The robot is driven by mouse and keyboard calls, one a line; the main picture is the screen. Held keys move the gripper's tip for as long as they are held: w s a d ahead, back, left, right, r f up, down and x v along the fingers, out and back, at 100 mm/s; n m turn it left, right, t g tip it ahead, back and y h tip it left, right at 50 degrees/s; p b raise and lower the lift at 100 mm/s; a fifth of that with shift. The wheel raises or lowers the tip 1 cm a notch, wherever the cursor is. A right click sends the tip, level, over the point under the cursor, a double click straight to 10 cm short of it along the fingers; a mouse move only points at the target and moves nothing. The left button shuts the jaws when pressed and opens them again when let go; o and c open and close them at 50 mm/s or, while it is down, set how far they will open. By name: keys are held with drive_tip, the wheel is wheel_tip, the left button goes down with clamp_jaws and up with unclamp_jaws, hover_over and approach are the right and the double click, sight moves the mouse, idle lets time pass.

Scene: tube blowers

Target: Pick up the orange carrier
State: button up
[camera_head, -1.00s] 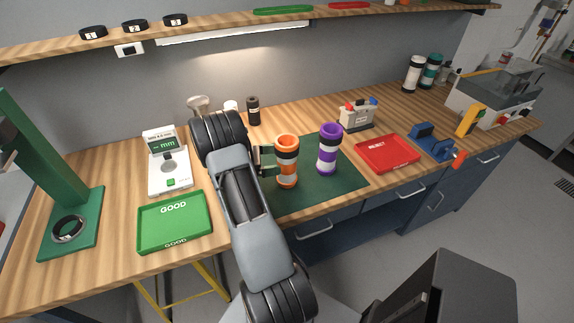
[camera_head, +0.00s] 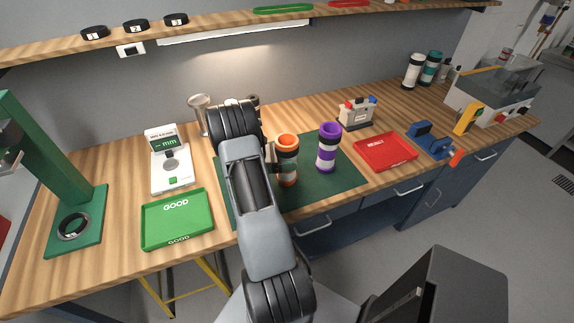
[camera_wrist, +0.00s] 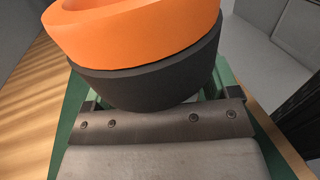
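The orange carrier (camera_head: 287,141) is an upright cylinder with orange, dark and white bands, standing on the dark green mat (camera_head: 335,184). My gripper (camera_head: 272,155) is low at its left side in the head view, partly hidden by my arm. In the wrist view the orange rim and a dark band of the carrier (camera_wrist: 145,40) fill the top, close in front of the palm. The finger bases stand wide apart at either side of it. The fingertips are hidden behind the carrier, so contact is not visible. The gripper looks open.
A purple carrier (camera_head: 328,147) stands close to the right of the orange one. A red tray (camera_head: 386,153) and a grey box (camera_head: 356,113) are further right. A green tray (camera_head: 177,220) and a white gauge (camera_head: 171,168) are to the left. A shelf runs above.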

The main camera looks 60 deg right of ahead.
drive_tip(key=c, duration=0.7)
drive_tip(key=shift+c, duration=0.2)
drive_tip(key=shift+r, duration=0.15)
